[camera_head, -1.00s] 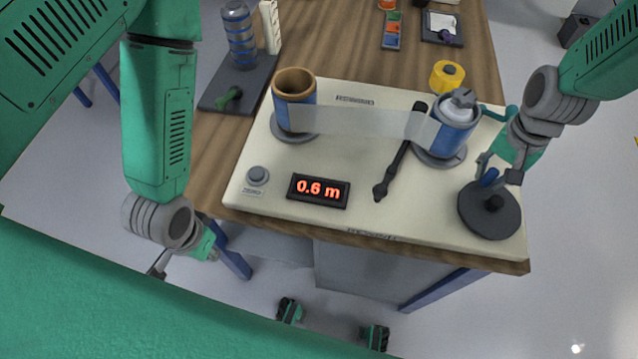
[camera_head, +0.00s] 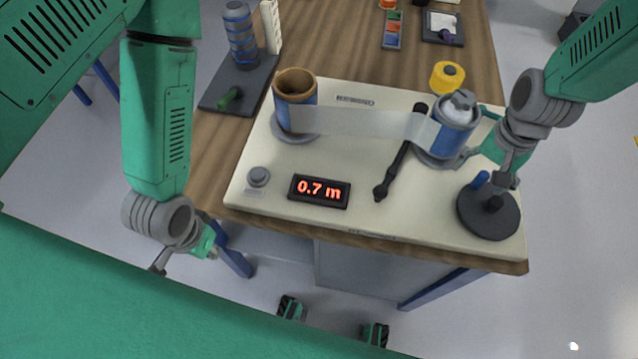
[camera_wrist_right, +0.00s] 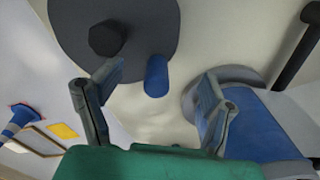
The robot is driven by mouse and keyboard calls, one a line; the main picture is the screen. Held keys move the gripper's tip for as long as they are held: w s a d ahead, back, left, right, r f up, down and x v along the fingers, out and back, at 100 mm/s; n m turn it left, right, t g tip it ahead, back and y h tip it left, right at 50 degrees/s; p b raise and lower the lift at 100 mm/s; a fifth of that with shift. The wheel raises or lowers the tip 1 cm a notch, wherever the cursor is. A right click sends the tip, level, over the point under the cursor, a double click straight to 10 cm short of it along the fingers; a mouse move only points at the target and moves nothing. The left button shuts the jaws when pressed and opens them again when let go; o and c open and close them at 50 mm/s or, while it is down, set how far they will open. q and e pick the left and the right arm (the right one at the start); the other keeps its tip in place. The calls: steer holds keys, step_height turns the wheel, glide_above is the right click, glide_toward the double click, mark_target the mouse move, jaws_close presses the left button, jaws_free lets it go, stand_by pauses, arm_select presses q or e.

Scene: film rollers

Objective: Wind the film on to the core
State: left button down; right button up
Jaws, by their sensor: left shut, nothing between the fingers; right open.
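A brown tube with a blue wrap (camera_head: 296,98) stands at the left of the cream board (camera_head: 300,160). A blue roller with a grey-white top (camera_head: 455,128) stands at the right. A translucent film strip (camera_head: 365,122) stretches between them. A dark crank disc (camera_head: 488,218) with a blue handle peg (camera_head: 480,180) sits at the front right. My right gripper (camera_head: 490,167) is open near the peg; in the right wrist view the peg (camera_wrist_right: 156,76) shows between the spread fingers, apart from both. My left gripper (camera_head: 182,260) is shut and empty, left of the table.
The display (camera_head: 319,190) reads 0.7 m. A grey button (camera_head: 258,176) sits beside it. A black rod (camera_head: 397,165) lies under the film. A dark stand with a blue-ringed cylinder (camera_head: 240,38) is at the back left.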

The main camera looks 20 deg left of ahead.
steer(key=shift+s+d, duration=0.15)
steer(key=shift+s, duration=0.15)
steer(key=shift+r+p, duration=0.7)
steer(key=shift+p, duration=0.05)
step_height(320, 180, up, 2)
steer(key=shift+s+r+p, duration=0.1)
steer(key=shift+r+p, duration=0.1)
steer(key=shift+p, duration=0.75)
steer(key=shift+w+r+p, duration=0.25)
steer(key=shift+r+p, duration=1.3)
steer(key=shift+r, duration=0.2)
steer(key=shift+f, duration=0.1)
